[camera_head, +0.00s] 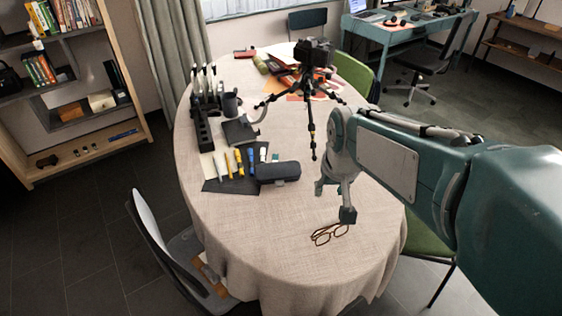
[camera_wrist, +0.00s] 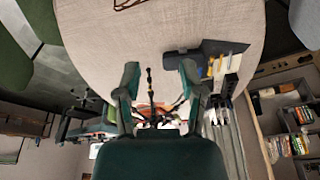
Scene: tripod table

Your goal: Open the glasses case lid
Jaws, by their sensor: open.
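The dark glasses case (camera_head: 278,171) lies on the round cloth-covered table (camera_head: 260,250), left of my gripper. In the wrist view the case (camera_wrist: 175,56) is upper right of centre, partly behind one finger. My gripper (camera_head: 334,200) is open and empty above the table, with its fingers apart and clear of the case. Both fingers also show in the wrist view (camera_wrist: 160,74).
Brown eyeglasses (camera_head: 329,234) lie near the table's front, below my gripper. A small tripod with a camera (camera_head: 313,53) stands behind. A dark mat (camera_head: 218,184) with several pens lies left of the case, near a black rack (camera_head: 203,130). The table's front left is clear.

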